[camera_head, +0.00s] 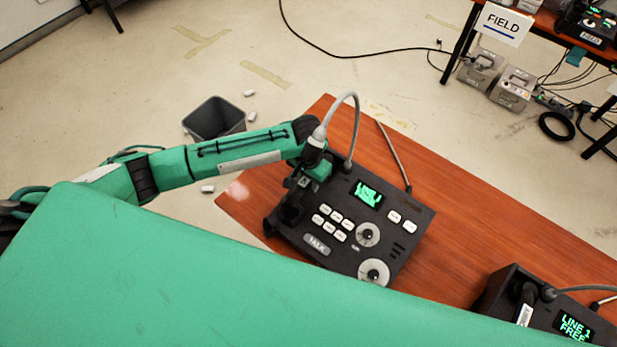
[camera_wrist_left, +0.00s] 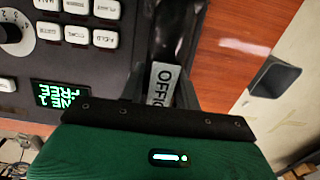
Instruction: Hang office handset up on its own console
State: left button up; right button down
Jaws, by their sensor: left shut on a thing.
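The office console (camera_head: 398,243) is a dark box with a lit green screen, white keys and dials, on the wooden table. It also shows in the left wrist view (camera_wrist_left: 18,102). My left gripper (camera_head: 296,190) is at the console's left side. In the left wrist view its fingers (camera_wrist_left: 162,78) are shut on the black office handset (camera_wrist_left: 178,35), whose white label reads "OFFIC". The handset lies alongside the console's edge. The arm and gripper hide much of it in the head view, and I cannot tell whether it rests in the cradle. My right gripper is not in view.
A second console (camera_head: 495,290) with its handset (camera_head: 526,297) stands at the lower right of the wooden table (camera_head: 470,240). A curled grey cord (camera_head: 355,108) arches over the office console. A dark bin (camera_head: 228,128) stands on the floor. My green body covers the lower left.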

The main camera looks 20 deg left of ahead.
pick_arm(q)
jog(key=shift+f, duration=0.1)
jog(key=o, duration=1.1)
notch_tip(320, 180, up, 11)
jog(key=b, duration=0.2)
jog(key=shift+b, duration=0.4)
jog(key=shift+r, duration=0.65)
